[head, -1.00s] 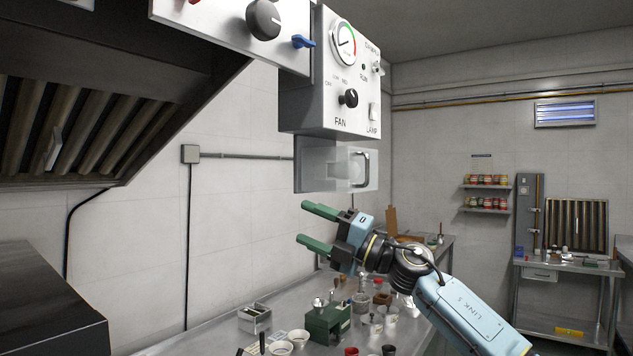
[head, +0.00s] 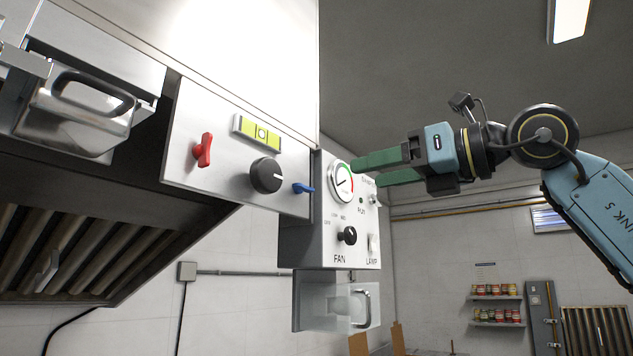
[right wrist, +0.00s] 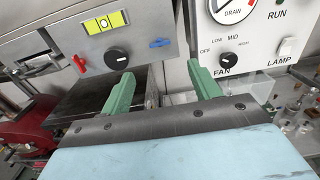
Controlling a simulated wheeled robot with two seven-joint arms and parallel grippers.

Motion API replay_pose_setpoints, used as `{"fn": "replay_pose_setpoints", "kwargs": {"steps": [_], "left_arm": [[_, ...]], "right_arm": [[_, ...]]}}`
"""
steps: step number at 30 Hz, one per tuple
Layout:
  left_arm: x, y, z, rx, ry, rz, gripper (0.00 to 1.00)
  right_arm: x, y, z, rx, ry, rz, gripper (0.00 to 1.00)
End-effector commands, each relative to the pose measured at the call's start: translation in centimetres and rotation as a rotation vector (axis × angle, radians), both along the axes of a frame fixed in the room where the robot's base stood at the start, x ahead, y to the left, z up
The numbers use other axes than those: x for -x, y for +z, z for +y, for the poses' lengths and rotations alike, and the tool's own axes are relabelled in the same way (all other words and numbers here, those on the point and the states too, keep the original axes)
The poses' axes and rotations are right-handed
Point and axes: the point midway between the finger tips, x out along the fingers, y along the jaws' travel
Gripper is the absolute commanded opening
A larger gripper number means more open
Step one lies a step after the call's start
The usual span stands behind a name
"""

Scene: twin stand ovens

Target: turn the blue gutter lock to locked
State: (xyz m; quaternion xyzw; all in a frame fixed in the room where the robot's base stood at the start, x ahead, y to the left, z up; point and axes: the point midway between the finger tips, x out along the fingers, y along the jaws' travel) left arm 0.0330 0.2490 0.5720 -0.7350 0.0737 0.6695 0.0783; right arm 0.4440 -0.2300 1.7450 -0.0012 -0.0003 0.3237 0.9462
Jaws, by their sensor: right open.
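The blue gutter lock (head: 303,188) is a small blue handle at the right end of the hood's front panel, right of a black knob. It lies roughly level. In the right wrist view the blue lock (right wrist: 159,43) shows above and between the green fingers. My right gripper (head: 368,171) has green fingers, open and empty. In the head view it points left, in front of the fan box's gauge and right of the blue lock. In the right wrist view its fingers (right wrist: 163,88) are apart with nothing between them. My left gripper is not in view.
The panel also bears a red handle (head: 203,150), a yellow-green level (head: 258,133) and the black knob (head: 267,175). The fan box (head: 313,237) stands right of the panel, with a clear cover (head: 325,312) below it. A metal handled cup (head: 82,112) hangs at the left.

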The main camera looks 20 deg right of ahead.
Motion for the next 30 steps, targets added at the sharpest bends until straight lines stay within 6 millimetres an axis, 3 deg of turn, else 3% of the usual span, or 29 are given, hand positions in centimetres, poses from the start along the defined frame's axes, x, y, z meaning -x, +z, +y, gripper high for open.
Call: {"fn": "replay_pose_setpoints", "kwargs": {"steps": [9,15,21,30], "left_arm": [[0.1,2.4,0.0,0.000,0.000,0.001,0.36],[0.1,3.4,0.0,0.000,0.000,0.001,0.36],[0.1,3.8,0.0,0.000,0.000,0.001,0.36],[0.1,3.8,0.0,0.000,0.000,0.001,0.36]], "right_arm": [[-5.4,0.2,4.3,-0.001,0.004,0.004,0.62],[-7.9,0.2,6.2,-0.003,0.003,0.003,0.62],[-9.0,0.1,6.9,-0.004,0.002,0.002,0.62],[-9.1,0.0,7.0,-0.003,0.002,0.001,0.59]]}}
